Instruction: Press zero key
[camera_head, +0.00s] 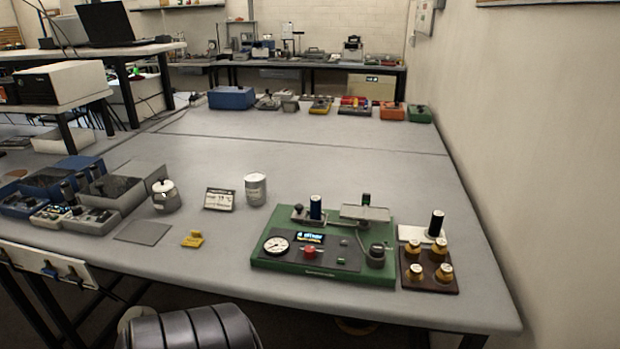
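A green bench device (322,268) sits at the front right of the grey table. On its dark panel are a round white gauge (277,245), a small lit display (311,238), a red knob (310,252) and a small green key (343,261). Another small light key (343,241) sits above the green one. The key labels are too small to read, so I cannot tell which is the zero key. A dark knob (376,255) is at the panel's right. Neither of my grippers is in view.
A brown block with several brass-coloured pieces (430,286) and a white base with a dark cylinder (436,225) stand right of the device. To its left are a grey canister (255,189), a sign (218,199), a lidded jar (166,197) and a yellow piece (193,239). Mid-table is clear.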

